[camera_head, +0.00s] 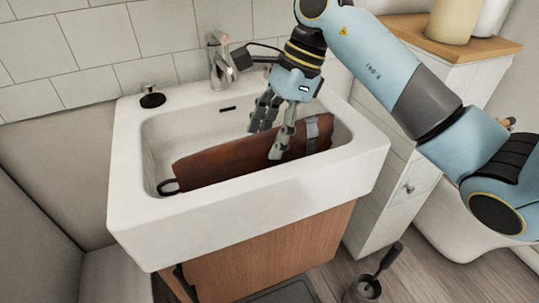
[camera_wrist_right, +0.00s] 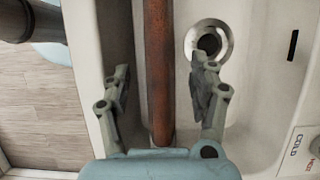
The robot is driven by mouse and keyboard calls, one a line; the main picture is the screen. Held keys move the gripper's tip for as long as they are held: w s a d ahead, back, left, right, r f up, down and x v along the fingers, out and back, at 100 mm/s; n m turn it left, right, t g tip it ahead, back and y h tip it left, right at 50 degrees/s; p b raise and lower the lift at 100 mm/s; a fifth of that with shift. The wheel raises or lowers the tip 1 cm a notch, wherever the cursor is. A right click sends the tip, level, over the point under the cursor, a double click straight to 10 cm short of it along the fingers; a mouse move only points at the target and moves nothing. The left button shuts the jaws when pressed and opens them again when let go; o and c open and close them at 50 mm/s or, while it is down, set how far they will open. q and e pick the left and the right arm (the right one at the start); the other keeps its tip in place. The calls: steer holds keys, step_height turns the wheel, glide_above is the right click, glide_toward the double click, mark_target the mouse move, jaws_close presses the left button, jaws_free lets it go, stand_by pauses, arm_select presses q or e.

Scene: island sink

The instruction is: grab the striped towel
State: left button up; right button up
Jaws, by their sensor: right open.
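A rust-brown towel (camera_head: 225,159) with a grey stripe near its right end stands on edge in the white sink (camera_head: 245,218), running from lower left to upper right. A dark ring shows at its left end. My right gripper (camera_head: 265,142) reaches down into the sink from above, its fingers at the towel's right half. In the right wrist view the towel (camera_wrist_right: 159,60) is a narrow brown strip between the two spread fingers of the open gripper (camera_wrist_right: 161,78), with a gap on each side. My left gripper is not in view.
A faucet (camera_head: 220,62) stands at the sink's back rim, close to my right wrist. A dark stopper-like object (camera_head: 151,97) sits at the back left corner. The drain (camera_wrist_right: 209,43) is beside the towel. A white cabinet (camera_head: 405,185) stands at the right.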

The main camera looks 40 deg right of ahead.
mark_target(262, 149)
steer(key=x, duration=0.3)
steer(key=shift+a+f, duration=0.15)
steer(key=shift+f, duration=0.1)
steer(key=shift+c, duration=0.3)
jaws_close()
steer(key=shift+r, duration=0.1)
